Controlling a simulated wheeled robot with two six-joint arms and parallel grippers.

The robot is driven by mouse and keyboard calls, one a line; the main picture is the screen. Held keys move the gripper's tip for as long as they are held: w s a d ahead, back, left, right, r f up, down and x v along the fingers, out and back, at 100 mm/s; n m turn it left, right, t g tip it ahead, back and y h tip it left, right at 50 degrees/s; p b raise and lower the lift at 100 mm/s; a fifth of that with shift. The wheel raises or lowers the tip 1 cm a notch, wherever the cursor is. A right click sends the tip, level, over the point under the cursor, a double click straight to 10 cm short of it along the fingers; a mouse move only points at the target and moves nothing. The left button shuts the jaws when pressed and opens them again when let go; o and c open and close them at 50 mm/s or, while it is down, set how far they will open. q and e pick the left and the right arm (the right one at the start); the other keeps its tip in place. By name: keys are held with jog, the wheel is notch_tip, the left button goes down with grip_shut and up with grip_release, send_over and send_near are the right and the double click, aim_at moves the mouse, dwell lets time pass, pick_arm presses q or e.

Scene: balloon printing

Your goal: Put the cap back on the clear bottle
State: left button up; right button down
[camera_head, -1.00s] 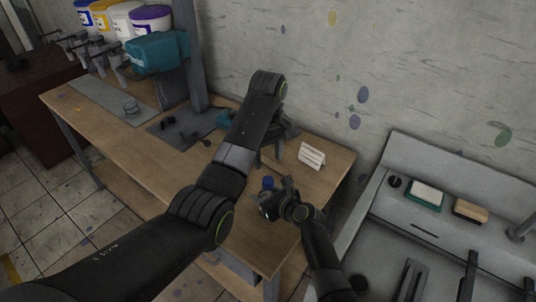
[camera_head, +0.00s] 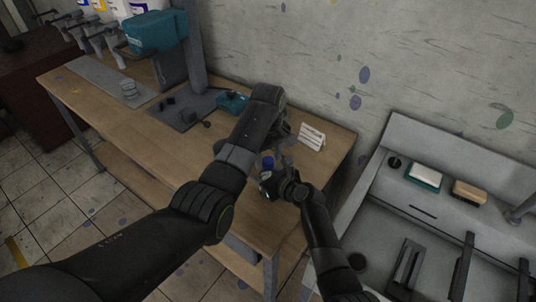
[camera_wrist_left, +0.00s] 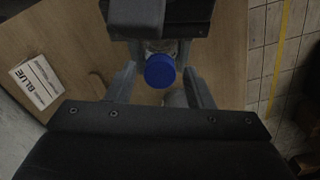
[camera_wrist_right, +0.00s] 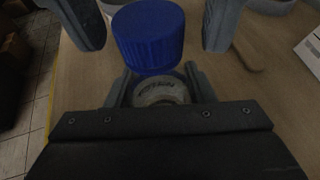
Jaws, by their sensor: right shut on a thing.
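The blue cap (camera_head: 267,162) sits upright on top of the clear bottle. I cannot tell how tightly it is seated. The clear bottle (camera_wrist_right: 160,92) shows just below the cap (camera_wrist_right: 150,40) in the right wrist view, and my right gripper (camera_wrist_right: 160,86) is shut on it. My left gripper (camera_wrist_left: 160,85) is open, with its fingers on either side of the cap (camera_wrist_left: 160,71) and a gap visible on both sides. In the head view my left arm hides much of the left gripper.
A white label card (camera_head: 312,137) stands on the wooden table (camera_head: 140,128) near the wall. A teal machine (camera_head: 158,32) stands farther left. A grey sink (camera_head: 410,190) with a sponge (camera_head: 470,191) lies to the right. The table's front edge is close to my right gripper.

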pick_arm(q)
jog(key=c, duration=1)
jog(key=m, duration=1)
jog(key=shift+m, duration=0.3)
jog(key=m, duration=0.4)
jog(key=o, duration=1.2)
jog(key=shift+c, duration=0.2)
jog(key=shift+r, duration=0.1)
notch_tip(320, 180, up, 7)
jog(key=shift+r, duration=0.1)
